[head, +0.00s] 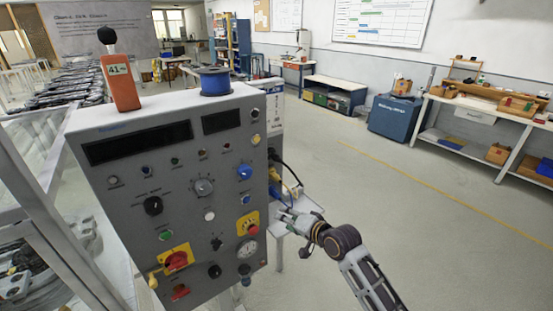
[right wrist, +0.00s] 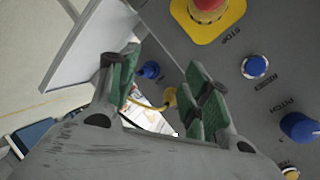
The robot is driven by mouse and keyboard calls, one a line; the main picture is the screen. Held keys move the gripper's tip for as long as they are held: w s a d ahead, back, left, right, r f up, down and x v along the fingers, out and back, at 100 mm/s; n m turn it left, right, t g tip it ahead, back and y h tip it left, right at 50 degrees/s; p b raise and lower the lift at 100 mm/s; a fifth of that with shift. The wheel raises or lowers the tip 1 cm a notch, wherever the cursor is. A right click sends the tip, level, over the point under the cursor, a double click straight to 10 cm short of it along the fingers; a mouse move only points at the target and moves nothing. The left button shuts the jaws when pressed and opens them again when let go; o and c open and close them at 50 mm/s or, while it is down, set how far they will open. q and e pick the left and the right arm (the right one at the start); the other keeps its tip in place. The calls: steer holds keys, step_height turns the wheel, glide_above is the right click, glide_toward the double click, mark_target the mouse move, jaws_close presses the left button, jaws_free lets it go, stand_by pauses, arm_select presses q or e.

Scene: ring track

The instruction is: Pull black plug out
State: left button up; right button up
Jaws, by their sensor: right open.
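The grey control cabinet (head: 165,190) stands in the head view with cables on its right side. A black plug (head: 273,154) with a black cable sits highest on that side. Below it are a yellow cable (head: 294,189) and a blue plug (head: 274,190). My right gripper (head: 284,213) is low beside that side, below the black plug and apart from it. In the right wrist view, its green-padded fingers (right wrist: 162,62) are open. A blue plug (right wrist: 151,69) and a yellow plug (right wrist: 170,97) show between them. I cannot make out the black plug there. My left gripper is not in view.
A small white shelf (head: 305,214) sits by the cabinet's right side, close to my right gripper. A red emergency stop (right wrist: 208,8) and blue knobs project from the cabinet front. A glass-sided frame (head: 40,190) stands at the left. The floor (head: 420,210) to the right is clear.

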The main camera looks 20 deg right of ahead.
mark_target(280, 161)
steer(key=w+d+r+m+t, duration=0.2)
steer(key=w+r+m, duration=0.1)
steer(key=r, duration=0.3)
steer(key=w+d+r+m+t+y, duration=0.1)
steer(key=w+r+m+t, duration=0.1)
steer(key=w+r, duration=0.3)
step_height(280, 161, up, 2)
steer(key=shift+w+d+r+m+t, duration=0.1)
steer(key=shift+w+d+m+t, duration=0.3)
steer(key=shift+m, duration=0.2)
steer(key=shift+b+x, duration=0.9)
steer(key=shift+x, duration=1.35)
steer(key=shift+w+a, duration=0.15)
steer(key=shift+w, duration=0.15)
steer(key=shift+w+a, duration=0.25)
steer(key=shift+w, duration=0.45)
steer(key=shift+x, duration=1.1)
steer(key=shift+p, duration=0.9)
